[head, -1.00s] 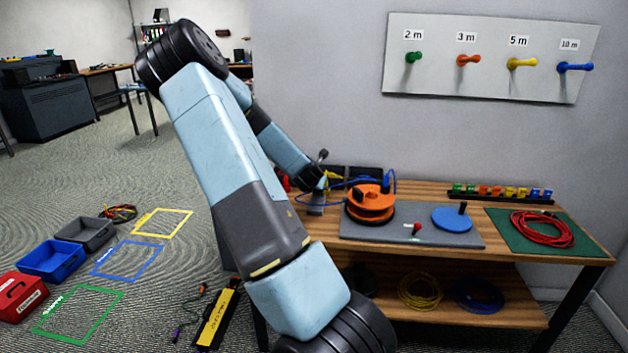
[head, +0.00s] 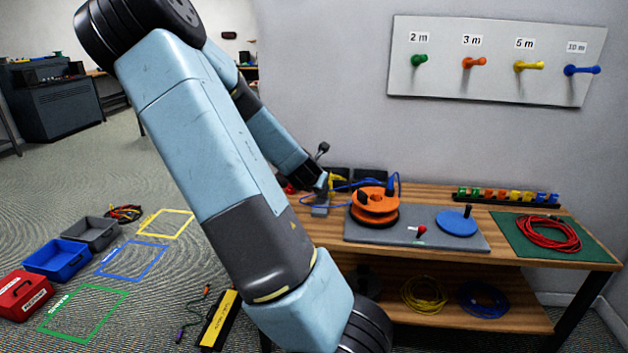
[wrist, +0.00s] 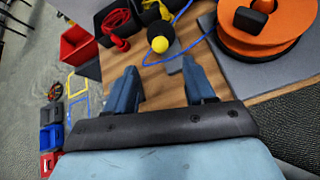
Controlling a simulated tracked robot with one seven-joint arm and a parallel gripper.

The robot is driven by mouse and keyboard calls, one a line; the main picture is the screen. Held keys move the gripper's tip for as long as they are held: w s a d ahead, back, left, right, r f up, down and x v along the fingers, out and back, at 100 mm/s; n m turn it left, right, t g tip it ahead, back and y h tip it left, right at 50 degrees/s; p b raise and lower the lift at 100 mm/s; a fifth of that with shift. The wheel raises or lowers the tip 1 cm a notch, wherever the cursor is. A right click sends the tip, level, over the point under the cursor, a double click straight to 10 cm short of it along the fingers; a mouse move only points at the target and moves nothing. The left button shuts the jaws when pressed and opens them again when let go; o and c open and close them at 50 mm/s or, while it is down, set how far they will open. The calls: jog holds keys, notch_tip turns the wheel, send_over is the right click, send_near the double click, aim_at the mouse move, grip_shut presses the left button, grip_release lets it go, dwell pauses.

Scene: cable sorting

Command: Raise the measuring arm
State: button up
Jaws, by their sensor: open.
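In the wrist view a yellow ball knob (wrist: 160,44) with a dark base stands just beyond my fingertips, roughly between them. A small grey block (wrist: 174,64) is beside it; I take these as parts of the measuring arm, but its full shape is not clear. My gripper (wrist: 160,66) is open and empty, its two blue fingers spread above the wooden bench. In the head view my gripper (head: 320,186) is small, left of the orange reel (head: 374,204), above the grey block (head: 319,211). The knob cannot be made out there.
The reel, a blue disc (head: 457,223) and a red-knobbed lever (head: 421,230) sit on a grey plate (head: 385,236). A blue cable (wrist: 188,42) runs close to my right finger. Black bins with red and yellow cables lie beyond. A green mat (head: 506,241) holds a red coil.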

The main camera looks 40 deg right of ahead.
jog(key=shift+s+a+r, duration=0.25)
jog(key=shift+a, duration=0.05)
dwell(0.5)
